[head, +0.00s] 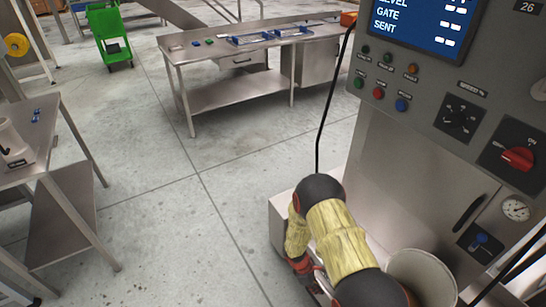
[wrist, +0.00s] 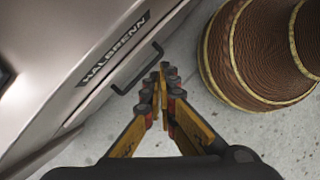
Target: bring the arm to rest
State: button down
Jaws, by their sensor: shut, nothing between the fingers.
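My gripper (wrist: 163,88) shows in the wrist view with its fingers together and nothing between them. It points down past a grey cabinet (wrist: 60,60) marked HALBRENN, with a dark handle (wrist: 138,68) just left of the fingertips. I cannot tell whether the fingertips touch the handle; a small gap seems to show. In the head view my arm, in a yellowish sleeve, bends down at the lower middle beside the control machine. My gripper is mostly hidden there behind the arm.
The machine's control panel (head: 440,75) with screen, knobs and a red switch (head: 517,158) stands close at right. A pale bin (head: 422,272) is beside my arm. A brown ribbed round object (wrist: 262,50) is right of my gripper. Open floor (head: 235,195) lies left; steel benches (head: 235,95) stand beyond.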

jog(key=s+r+m+t+y, duration=0.1)
jog(key=s+r+m, duration=0.4)
jog(key=r, duration=1.4)
jog(key=s+r+m+t+y, duration=0.2)
jog(key=s+r+m, duration=0.3)
jog(key=r, duration=1.5)
jog(key=s+d+r+m+t+y, duration=0.1)
jog(key=s+r+m+t, duration=0.3)
jog(key=s+r, duration=0.5)
notch_tip(320, 180, up, 11)
jog(key=shift+f+m+y, duration=0.1)
jog(key=shift+m+y, duration=0.2)
jog(key=shift+m, duration=0.6)
